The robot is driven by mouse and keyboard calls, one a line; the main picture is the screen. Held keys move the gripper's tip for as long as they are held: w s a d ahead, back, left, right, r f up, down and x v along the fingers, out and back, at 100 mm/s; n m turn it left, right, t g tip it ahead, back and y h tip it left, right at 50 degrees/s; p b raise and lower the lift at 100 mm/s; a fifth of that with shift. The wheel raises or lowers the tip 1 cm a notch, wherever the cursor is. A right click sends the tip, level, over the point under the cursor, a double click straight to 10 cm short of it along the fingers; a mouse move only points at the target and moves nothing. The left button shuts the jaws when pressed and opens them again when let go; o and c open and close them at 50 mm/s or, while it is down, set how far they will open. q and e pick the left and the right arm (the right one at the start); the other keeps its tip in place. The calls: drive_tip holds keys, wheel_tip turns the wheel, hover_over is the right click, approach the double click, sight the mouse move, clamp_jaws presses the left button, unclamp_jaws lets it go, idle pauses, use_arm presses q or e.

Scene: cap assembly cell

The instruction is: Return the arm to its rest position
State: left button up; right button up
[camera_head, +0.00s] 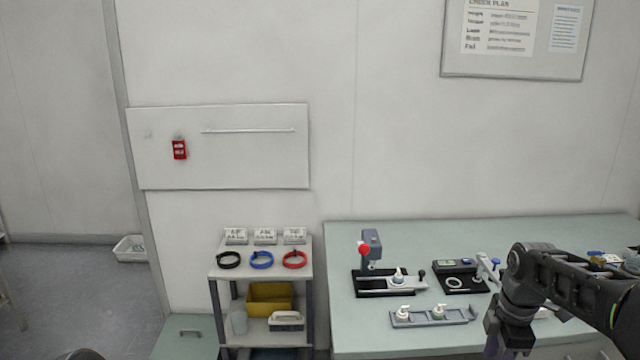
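My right arm comes in from the right, over the right part of the green table (570,229). My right gripper (508,342) points down near the table's front edge. Its fingertips are small and dark, so I cannot tell whether they are open or shut, and I see nothing held. My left gripper is not in view. A press with a red knob (365,249) stands on the table. In front of it a grey tray (460,317) holds small white-topped pump caps (403,312).
A black fixture with a white ring (455,284) lies left of my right arm. Small parts lie behind the arm at the right. A shelf cart (262,271) with black, blue and red rings stands left of the table. A white bin (130,249) is on the floor.

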drive_tip(key=w+a+f+m+t+y, duration=0.1)
drive_tip(key=w+a+f+m+t, duration=0.2)
drive_tip(key=w+a+f+m, duration=0.25)
drive_tip(key=s+a+f+m+y, duration=0.25)
drive_tip(key=a+f+m, duration=0.45)
drive_tip(key=a+f, duration=0.45)
drive_tip(key=s+a+f+m+g, duration=0.1)
drive_tip(key=s+a+f, duration=0.3)
drive_tip(key=s, duration=0.5)
drive_tip(key=s+a+f+m+g, duration=0.1)
drive_tip(key=s+a+f+m, duration=0.1)
drive_tip(key=s+a+f, duration=0.2)
drive_tip(key=s+a+f+m+g, duration=0.1)
drive_tip(key=s+a+f+m, duration=0.1)
drive_tip(key=s+a+f, duration=0.3)
drive_tip(key=s+f, duration=0.4)
drive_tip(key=s, duration=0.5)
drive_tip(key=shift+s+f+g, duration=0.2)
drive_tip(key=shift+s+g, duration=0.1)
drive_tip(key=shift+s, duration=0.1)
